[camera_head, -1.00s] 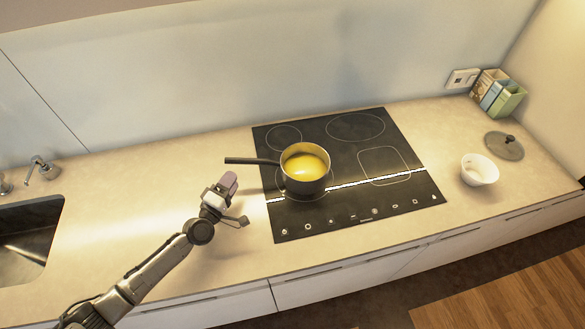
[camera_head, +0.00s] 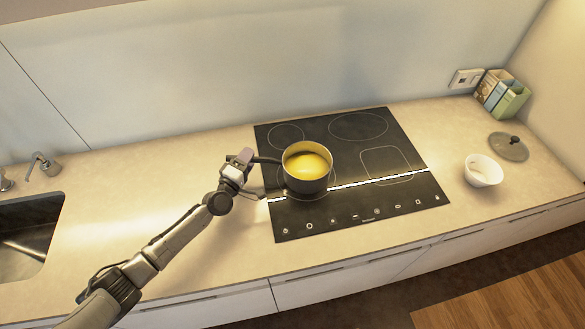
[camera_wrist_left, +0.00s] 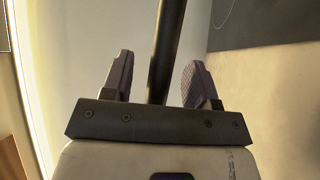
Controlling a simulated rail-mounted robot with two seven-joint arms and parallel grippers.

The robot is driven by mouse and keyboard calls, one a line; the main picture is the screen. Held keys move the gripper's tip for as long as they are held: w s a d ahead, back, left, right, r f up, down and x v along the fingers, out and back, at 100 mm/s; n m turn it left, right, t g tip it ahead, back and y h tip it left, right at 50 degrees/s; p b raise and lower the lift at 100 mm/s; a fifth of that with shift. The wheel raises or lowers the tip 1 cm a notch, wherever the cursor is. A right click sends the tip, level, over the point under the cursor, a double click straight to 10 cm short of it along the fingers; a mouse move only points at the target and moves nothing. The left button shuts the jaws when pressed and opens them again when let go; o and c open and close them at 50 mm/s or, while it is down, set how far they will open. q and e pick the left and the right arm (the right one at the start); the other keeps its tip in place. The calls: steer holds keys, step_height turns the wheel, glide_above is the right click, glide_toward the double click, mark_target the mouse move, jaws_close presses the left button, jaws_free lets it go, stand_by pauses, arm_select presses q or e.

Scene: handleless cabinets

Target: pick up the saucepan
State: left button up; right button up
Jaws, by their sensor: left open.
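The saucepan (camera_head: 307,180) is dark grey with yellow contents and stands on the front left part of the black cooktop. Its long dark handle (camera_head: 266,160) points left over the cooktop's left edge. My left gripper (camera_head: 246,156) is at the outer part of the handle. In the left wrist view, my left gripper (camera_wrist_left: 156,80) is open, with the handle (camera_wrist_left: 164,50) running between its two padded fingers and a gap on each side. The handle's tip is hidden behind the gripper. My right gripper is not in view.
The black cooktop (camera_head: 345,128) is set in a beige counter. A white bowl (camera_head: 483,171), a grey lid (camera_head: 509,147) and several boxes (camera_head: 502,93) stand to the right. A sink (camera_head: 27,235) with a tap (camera_head: 43,166) is at the left. The counter between sink and cooktop is clear.

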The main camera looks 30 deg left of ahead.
arm_select(q)
jaws_close()
stand_by(0.5)
stand_by(0.8)
steer(key=shift+r, duration=0.2)
